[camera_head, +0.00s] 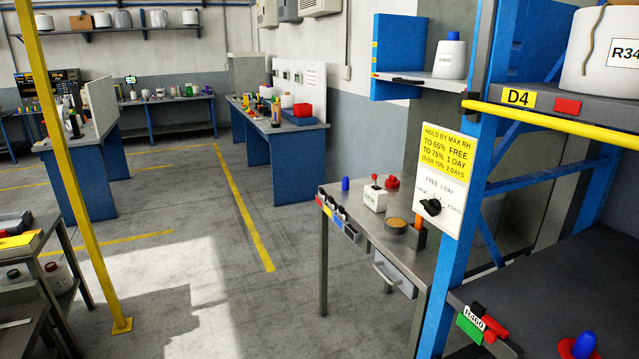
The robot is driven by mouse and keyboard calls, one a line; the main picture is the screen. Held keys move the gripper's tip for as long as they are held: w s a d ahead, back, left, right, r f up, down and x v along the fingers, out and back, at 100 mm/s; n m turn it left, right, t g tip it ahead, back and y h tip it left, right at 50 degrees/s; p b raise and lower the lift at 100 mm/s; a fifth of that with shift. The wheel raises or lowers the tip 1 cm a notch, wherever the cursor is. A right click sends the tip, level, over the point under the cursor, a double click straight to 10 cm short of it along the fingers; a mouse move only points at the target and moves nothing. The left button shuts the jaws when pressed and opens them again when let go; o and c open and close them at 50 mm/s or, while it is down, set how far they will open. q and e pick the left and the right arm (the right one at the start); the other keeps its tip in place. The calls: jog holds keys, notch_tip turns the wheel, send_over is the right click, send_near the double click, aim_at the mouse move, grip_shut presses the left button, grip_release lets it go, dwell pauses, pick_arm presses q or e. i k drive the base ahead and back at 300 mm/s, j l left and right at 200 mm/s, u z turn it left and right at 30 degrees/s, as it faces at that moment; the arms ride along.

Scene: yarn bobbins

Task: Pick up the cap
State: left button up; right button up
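Several blue pieces that look like caps are in the head view. One small blue cap (345,184) stands upright by itself on the far left part of the grey metal table (345,245). Another blue cap (453,36) sits on top of a white bobbin or bottle (450,61) on the small blue-sided shelf. A third blue piece (585,344) is cut off at the bottom right, on a red base. I cannot tell which one the task means. Neither of my grippers is in view.
The table also holds a white box with a red knob (374,196), a round tan-topped dish (396,225) and a red piece (392,182). A blue rack post (465,170) with a dial sign (440,180) stands at its right. Open floor (215,270) lies left of the table.

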aim_at(393, 182)
jog(key=i+j+u, duration=0.2)
jog(key=i, duration=0.35)
jog(key=i+j+u, duration=0.2)
jog(key=i, duration=0.4)
jog(key=i+j+u, duration=0.2)
jog(key=i, duration=0.4)
jog(key=i+z, duration=0.45)
jog(key=i+j+z, duration=0.2)
jog(key=z, duration=0.25)
jog(key=i+j+z, duration=0.25)
jog(key=z, duration=0.15)
jog(key=i+j+z, duration=0.25)
jog(key=z, duration=0.2)
jog(key=j, duration=0.1)
